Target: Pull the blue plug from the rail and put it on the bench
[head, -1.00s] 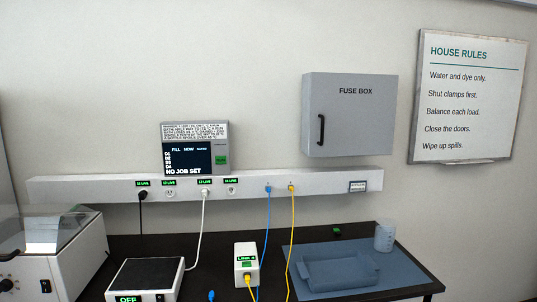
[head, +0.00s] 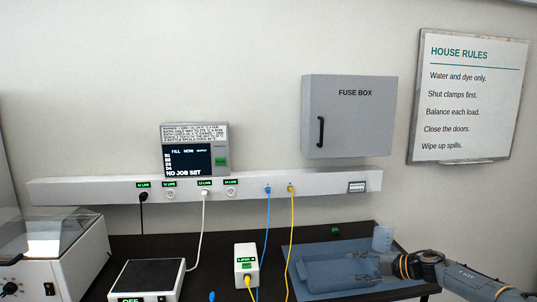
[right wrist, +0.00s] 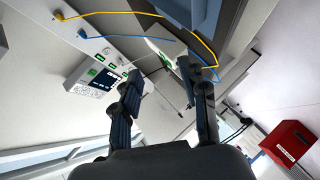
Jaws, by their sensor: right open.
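The blue plug (head: 267,189) sits in the wall rail (head: 330,182), with its blue cable (head: 266,225) hanging down to the bench (head: 215,247). It also shows in the right wrist view (right wrist: 82,33), at the upper left on the rail. My right gripper (head: 368,258) is over the blue tray at the right, well right of and below the plug. In the right wrist view my right gripper (right wrist: 160,78) has its fingers apart with nothing held between them. My left gripper is not in view.
A yellow plug (head: 290,188) sits just right of the blue one. The white link box (head: 246,262) stands below them. Another blue connector (head: 211,296) shows at the bottom edge.

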